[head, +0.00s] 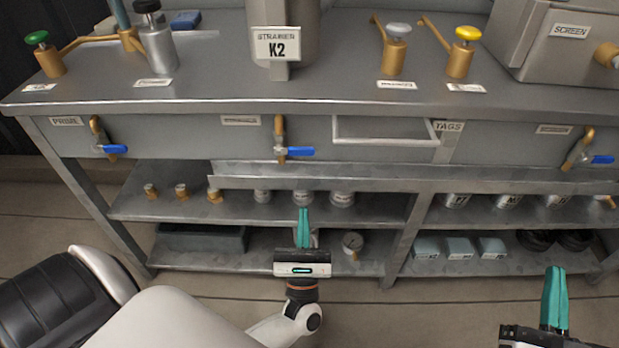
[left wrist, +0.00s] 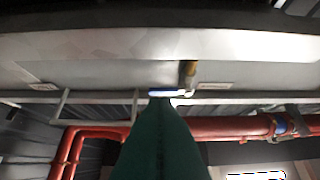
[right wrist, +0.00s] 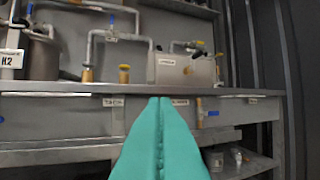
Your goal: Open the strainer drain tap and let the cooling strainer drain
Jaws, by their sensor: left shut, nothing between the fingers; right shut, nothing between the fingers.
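The strainer drain tap (head: 280,134) is a brass tap on the bench's front panel, beside a small label (head: 240,120) whose text is blurred. Its blue lever (head: 297,151) lies level, pointing right. The grey strainer (head: 283,18) marked K2 stands on the bench above it. My left gripper (head: 303,214) is shut and empty, below the tap and apart from it. In the left wrist view the tap (left wrist: 188,74) and its lever show just beyond the fingertips (left wrist: 161,101). My right gripper (head: 555,270) is shut and empty at lower right, away from the tap.
Similar blue-levered taps sit at the left (head: 112,148) and right (head: 598,159) of the panel. A drawer-like tray front (head: 385,142) is right of the middle tap. Shelves below hold small fittings, a gauge (head: 352,241) and a dark bin (head: 200,238). Floor in front is clear.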

